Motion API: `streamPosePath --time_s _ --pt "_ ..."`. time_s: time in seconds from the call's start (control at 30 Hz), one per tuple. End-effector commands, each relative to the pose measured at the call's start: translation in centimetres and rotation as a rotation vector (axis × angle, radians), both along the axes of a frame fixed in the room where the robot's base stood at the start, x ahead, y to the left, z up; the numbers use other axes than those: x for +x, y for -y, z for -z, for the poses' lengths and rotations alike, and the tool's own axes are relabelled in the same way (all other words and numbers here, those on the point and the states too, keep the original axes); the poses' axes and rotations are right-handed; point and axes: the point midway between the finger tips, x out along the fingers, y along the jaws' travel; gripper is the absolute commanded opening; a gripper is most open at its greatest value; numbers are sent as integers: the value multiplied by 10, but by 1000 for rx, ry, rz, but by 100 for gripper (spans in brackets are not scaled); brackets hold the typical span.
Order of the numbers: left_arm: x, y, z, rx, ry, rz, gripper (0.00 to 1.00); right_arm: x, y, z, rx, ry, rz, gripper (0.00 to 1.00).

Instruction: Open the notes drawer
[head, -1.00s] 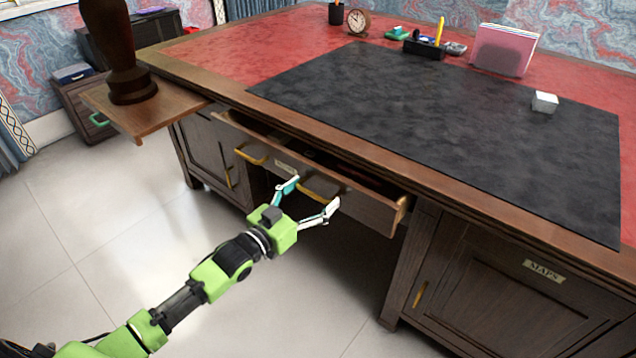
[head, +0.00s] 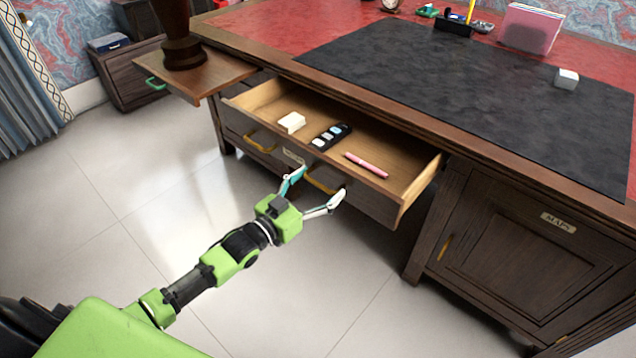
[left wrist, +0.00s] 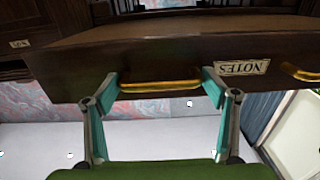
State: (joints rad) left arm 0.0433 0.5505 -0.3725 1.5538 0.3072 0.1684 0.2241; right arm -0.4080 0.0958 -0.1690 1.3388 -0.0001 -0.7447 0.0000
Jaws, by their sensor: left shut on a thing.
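The notes drawer (head: 292,156) stands well out from the desk in the head view, its inside showing. It has two brass handles, and its NOTES label (left wrist: 243,68) appears upside down in the left wrist view. My left gripper (head: 312,190) is at the drawer front, shut on the drawer's right handle (head: 326,183). In the left wrist view the fingers sit at both ends of this brass handle (left wrist: 160,86). In the drawer lie a white block (head: 292,122), a dark strip with pale pieces (head: 331,136) and a pink pen (head: 366,165). My right gripper is out of view.
A pull-out board (head: 222,73) with a dark wooden piece (head: 184,45) on it juts out at the left. The MAPS cupboard (head: 505,245) is at the right. The floor (head: 130,190) in front is clear.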

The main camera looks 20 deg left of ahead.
Motion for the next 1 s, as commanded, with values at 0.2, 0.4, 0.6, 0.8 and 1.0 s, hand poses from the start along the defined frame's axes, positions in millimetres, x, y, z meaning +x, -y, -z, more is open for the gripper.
streamPosePath --time_s 0.2,0.4,0.6,0.8,1.0 --pt "0 0 -1 -2 2 0 39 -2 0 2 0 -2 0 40" --pt "0 0 -1 -2 2 0 39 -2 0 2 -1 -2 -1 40" --pt "0 0 -1 -2 2 0 87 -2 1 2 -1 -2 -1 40" --pt "0 0 -1 0 1 0 87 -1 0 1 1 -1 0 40" --pt "-14 -5 1 0 -1 0 87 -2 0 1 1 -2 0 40"
